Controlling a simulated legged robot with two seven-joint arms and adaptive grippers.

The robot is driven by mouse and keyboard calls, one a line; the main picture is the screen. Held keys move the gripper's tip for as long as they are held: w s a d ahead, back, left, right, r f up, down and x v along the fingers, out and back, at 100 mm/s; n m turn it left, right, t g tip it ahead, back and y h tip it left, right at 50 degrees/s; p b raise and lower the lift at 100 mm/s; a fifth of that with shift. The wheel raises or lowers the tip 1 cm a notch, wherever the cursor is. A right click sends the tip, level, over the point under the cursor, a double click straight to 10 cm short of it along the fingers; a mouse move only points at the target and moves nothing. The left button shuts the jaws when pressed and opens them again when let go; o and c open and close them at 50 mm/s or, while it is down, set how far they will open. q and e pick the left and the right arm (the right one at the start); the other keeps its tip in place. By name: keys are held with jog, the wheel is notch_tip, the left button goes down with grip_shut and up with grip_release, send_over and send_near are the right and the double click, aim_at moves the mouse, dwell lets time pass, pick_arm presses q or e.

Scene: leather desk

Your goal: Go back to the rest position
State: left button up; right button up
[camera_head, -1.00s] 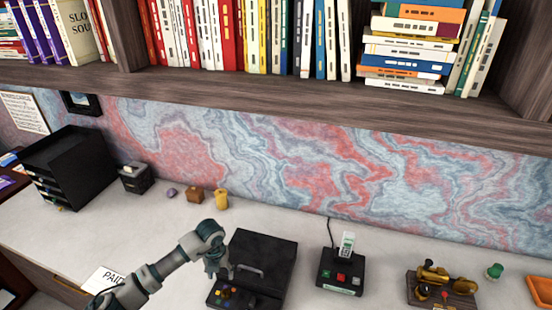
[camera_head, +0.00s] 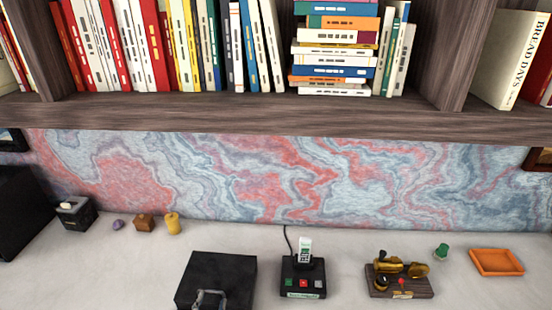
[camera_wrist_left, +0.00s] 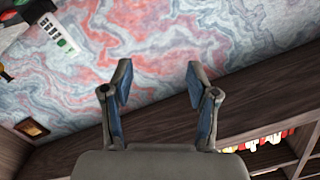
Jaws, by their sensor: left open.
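My left gripper (camera_wrist_left: 159,75) is open and empty in the left wrist view. In the head view I cannot clearly make out this gripper. A grey loop shows on the black box (camera_head: 222,268) at the bottom edge, and I cannot tell whether it is only the box's handle. My right gripper is in neither view.
A bookshelf (camera_head: 250,118) overhangs the back.

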pick_arm(q)
jog(key=s+a+f+n+g, duration=0.1)
jog(key=s+f+n+g, duration=0.1)
jog(key=s+f+g, duration=0.8)
jog(key=s+a+f+n+g, duration=0.25)
jog(key=s+f, duration=0.45)
jog(key=s, duration=0.7)
jog(key=s+d+f+g, duration=0.1)
jog(key=s+f+g, duration=0.2)
jog(key=f, duration=2.6)
jog(key=s+a+f, duration=0.3)
jog(key=s+f, duration=1.1)
jog(key=s, duration=0.3)
jog(key=shift+m, duration=0.35)
jog(key=shift+g, duration=0.25)
